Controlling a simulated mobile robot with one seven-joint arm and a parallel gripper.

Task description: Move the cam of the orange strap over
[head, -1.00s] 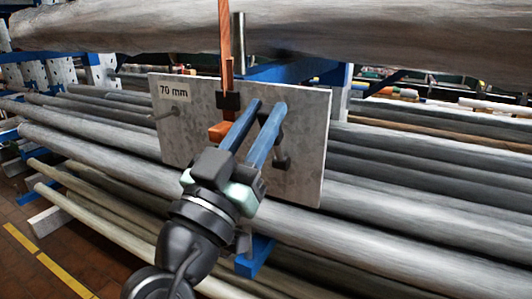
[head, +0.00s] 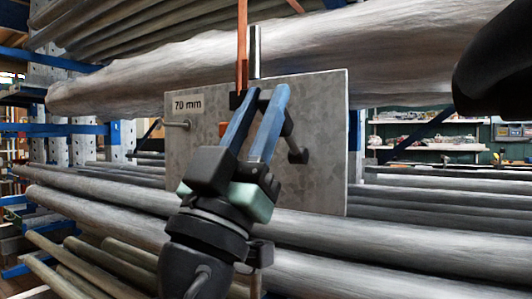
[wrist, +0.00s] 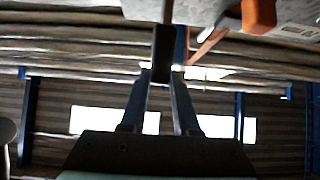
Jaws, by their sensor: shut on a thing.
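The orange strap (head: 242,45) hangs down in front of a grey plate (head: 325,120) marked "70 mm" and enters a black buckle (head: 237,99). An orange block (head: 223,130) shows below the buckle, partly behind my finger. My gripper (head: 265,92) is at the plate's upper middle, just right of the buckle. Its two blue fingers are closed on a dark part, which looks like the cam. In the wrist view a black bar (wrist: 163,50) stands between the fingertips, and the strap (wrist: 207,45) shows beside it. The exact grip is hard to see.
A bolt (head: 175,124) sticks out of the plate at left, and a black knob (head: 297,155) at lower right. A metal post (head: 254,50) stands behind the strap. Long grey poles (head: 400,235) lie below, and a thick one (head: 370,60) passes above.

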